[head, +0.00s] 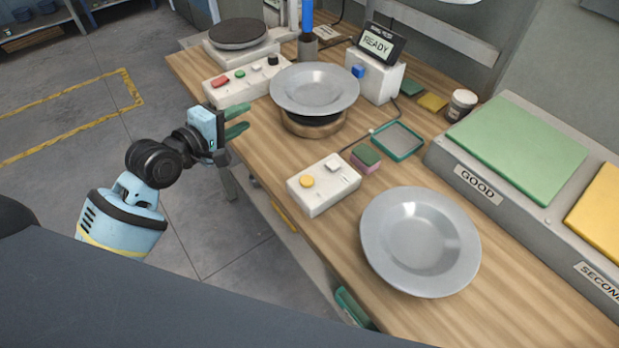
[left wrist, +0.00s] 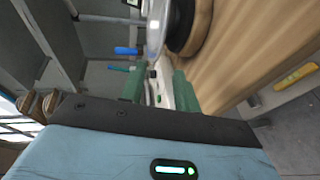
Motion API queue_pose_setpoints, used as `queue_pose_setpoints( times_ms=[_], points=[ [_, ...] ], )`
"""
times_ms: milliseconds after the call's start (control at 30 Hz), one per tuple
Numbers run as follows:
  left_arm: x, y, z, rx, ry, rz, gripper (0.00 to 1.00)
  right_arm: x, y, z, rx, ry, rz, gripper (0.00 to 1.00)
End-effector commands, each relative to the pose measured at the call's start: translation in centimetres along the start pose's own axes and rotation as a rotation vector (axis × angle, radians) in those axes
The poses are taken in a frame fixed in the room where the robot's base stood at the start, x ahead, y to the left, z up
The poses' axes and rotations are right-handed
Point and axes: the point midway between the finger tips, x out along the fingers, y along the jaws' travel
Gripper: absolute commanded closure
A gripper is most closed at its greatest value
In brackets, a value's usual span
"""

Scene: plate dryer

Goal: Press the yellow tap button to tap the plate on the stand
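The yellow tap button (head: 307,181) sits on a white box (head: 324,196) near the table's front edge, beside a pale button (head: 333,165). A grey plate (head: 315,90) rests on a round wooden stand (head: 313,126) behind that box. The plate's rim (left wrist: 157,30) and the stand (left wrist: 190,30) also show in the left wrist view. My left gripper (head: 241,121) is open and empty at the table's front edge, left of the stand and apart from the yellow button. Its green fingers stand apart in the left wrist view (left wrist: 158,88). My right gripper does not show.
A second grey plate (head: 420,242) lies right of the button box. A box with red and green buttons (head: 240,84) stands behind my left gripper. A sponge (head: 366,158), a green tray (head: 398,141), a READY display (head: 378,44) and a GOOD rack (head: 480,186) are farther back.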

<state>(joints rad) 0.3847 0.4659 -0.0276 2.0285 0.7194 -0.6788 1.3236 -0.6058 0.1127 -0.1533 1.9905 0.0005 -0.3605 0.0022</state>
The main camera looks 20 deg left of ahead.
Motion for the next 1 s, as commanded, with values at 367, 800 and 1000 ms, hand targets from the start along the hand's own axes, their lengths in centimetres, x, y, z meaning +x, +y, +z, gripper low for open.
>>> queue_pose_setpoints(
  times_ms=[367, 800, 1000],
  points=[
    [0.00, -0.01, 0.00, 0.000, 0.000, 0.000, 0.68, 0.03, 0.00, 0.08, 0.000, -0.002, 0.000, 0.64],
    [0.00, 0.00, 0.00, 0.000, 0.000, 0.000, 1.00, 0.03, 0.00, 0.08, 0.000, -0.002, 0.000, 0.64],
    [0.00, -0.01, 0.00, 0.000, 0.000, 0.000, 1.00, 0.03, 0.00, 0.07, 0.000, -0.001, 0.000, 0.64]
  ],
)
